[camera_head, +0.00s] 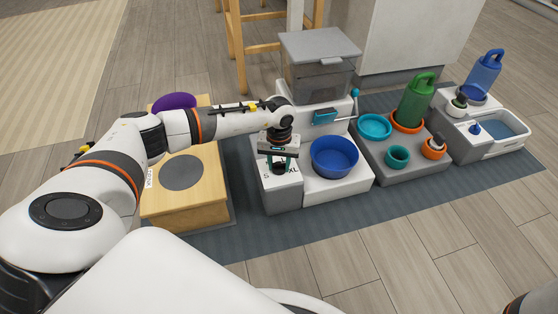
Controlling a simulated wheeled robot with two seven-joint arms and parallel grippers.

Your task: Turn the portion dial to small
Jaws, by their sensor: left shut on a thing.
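The feeder is a white unit with a grey hopper (317,68) on top and a blue bowl (334,156) in its front recess. The portion dial (280,169) is a small dark knob on the feeder's left front block, with the letters S (266,177) to its left and XL (294,171) to its right. My left gripper (279,164) points down over the dial and is shut on it. The fingers cover much of the dial, so I cannot tell which mark it points to. My right gripper is not in view.
A wooden box (207,207) with a grey disc stands left of the feeder. A teal-knobbed lever (355,93) sticks out at the feeder's right. Further right are a grey stand (402,175) with bowls and a green bottle (415,103), and a blue bottle (484,72). The dark mat's front strip is clear.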

